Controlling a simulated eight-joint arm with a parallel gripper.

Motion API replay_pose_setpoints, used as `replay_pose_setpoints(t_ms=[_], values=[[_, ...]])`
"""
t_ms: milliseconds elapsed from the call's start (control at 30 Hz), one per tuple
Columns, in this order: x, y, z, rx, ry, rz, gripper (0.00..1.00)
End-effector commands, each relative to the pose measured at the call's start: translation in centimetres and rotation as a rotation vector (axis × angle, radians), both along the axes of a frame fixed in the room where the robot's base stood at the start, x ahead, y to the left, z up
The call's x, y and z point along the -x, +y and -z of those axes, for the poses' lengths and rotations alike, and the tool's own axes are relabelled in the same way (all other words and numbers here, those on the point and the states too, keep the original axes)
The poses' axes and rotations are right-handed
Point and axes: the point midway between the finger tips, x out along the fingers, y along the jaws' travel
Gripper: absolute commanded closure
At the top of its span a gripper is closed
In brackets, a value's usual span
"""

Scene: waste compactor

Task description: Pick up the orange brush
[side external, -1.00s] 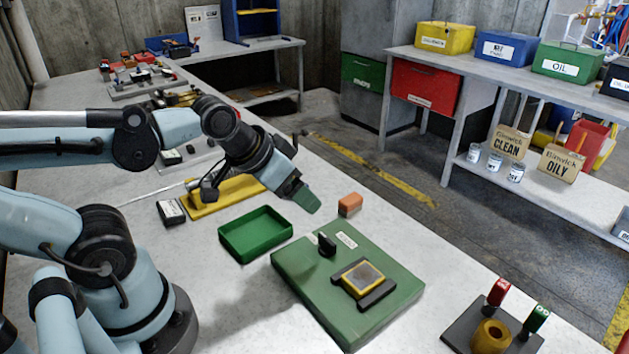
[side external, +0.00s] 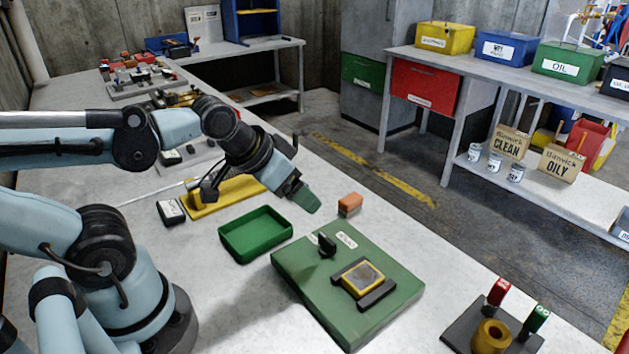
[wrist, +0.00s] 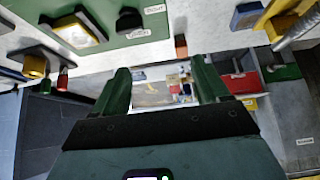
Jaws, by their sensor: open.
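A small orange block-shaped thing (side external: 350,204), which I take for the orange brush, lies on the grey bench just behind the green plate. No bristles can be made out. My gripper (side external: 308,201) is to its left in the side view, above the bench and apart from it. In the wrist view the two green fingers (wrist: 163,86) stand wide apart with nothing held between them. The orange thing (wrist: 181,46) shows there beyond the fingertips.
A green plate (side external: 300,275) with a black knob (side external: 327,245) and a yellow-framed block (side external: 362,279) lies in front. An empty green tray (side external: 256,250) is to the left. A stand with red and green tags (side external: 455,338) is front right.

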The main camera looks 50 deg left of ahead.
Motion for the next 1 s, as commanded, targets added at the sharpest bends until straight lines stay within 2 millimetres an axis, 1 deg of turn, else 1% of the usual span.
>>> replay_pose_setpoints(t_ms=[133,167,233,267,500,600,667,767,900,1000], values=[[0.0,0.0,0.0,0.000,0.000,0.000,0.26],[0.0,0.0,0.0,0.000,0.000,0.000,0.22],[0.0,0.0,0.0,0.000,0.000,0.000,0.12],[0.0,0.0,0.0,0.000,0.000,0.000,0.11],[0.0,0.0,0.0,0.001,0.001,-0.002,0.11],[-0.4,0.1,-0.3,0.018,0.013,-0.028,0.11],[-0.9,0.2,-0.7,0.043,0.030,-0.067,0.11],[-2.2,0.4,-1.7,0.105,0.077,-0.173,0.11],[-4.7,0.9,-2.8,0.208,0.158,-0.370,0.11],[-6.6,1.2,-3.3,0.274,0.214,-0.519,0.11]])
